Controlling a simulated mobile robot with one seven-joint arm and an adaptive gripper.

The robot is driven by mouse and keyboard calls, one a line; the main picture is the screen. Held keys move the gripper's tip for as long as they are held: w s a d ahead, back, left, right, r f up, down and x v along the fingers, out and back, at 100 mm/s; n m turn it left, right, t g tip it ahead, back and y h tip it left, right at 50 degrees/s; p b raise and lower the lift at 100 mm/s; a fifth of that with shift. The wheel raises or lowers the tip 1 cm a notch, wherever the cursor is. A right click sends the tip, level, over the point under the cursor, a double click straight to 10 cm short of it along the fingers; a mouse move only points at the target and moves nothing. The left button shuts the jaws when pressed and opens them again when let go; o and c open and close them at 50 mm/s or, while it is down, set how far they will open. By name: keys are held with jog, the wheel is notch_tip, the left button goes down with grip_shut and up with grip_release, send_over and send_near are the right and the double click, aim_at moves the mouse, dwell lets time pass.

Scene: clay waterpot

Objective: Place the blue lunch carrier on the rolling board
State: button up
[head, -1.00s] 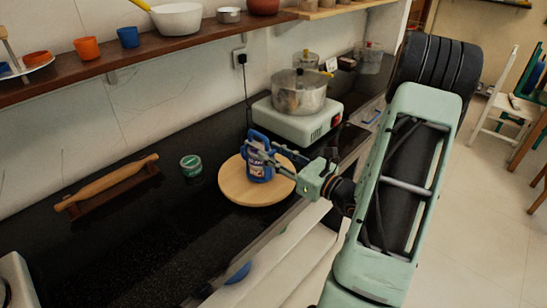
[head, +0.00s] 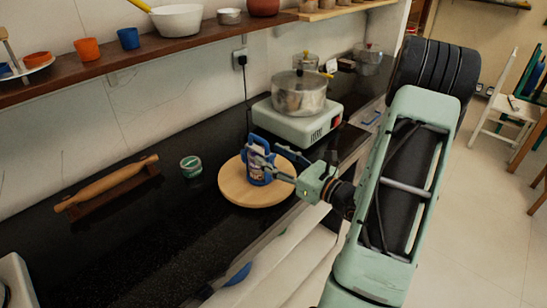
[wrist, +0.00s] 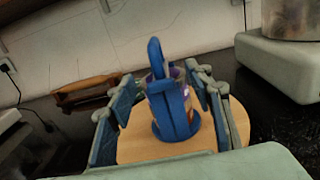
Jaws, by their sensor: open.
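The blue lunch carrier (head: 259,163) stands upright on the round wooden rolling board (head: 232,186). It also shows in the wrist view (wrist: 172,103), with its tall blue handle up and its blue base on the board (wrist: 140,148). My gripper (head: 270,162) is at the carrier from the right in the head view. In the wrist view my gripper (wrist: 166,97) has its fingers apart, one on each side of the carrier. The left finger is clear of it; whether the right finger touches it I cannot tell.
A green tin (head: 191,167) and a rolling pin on a stand (head: 108,187) are left of the board. A stove with a steel pot (head: 299,92) stands behind it. A shelf (head: 170,50) runs above.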

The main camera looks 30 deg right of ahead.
jog(key=v, duration=1.2)
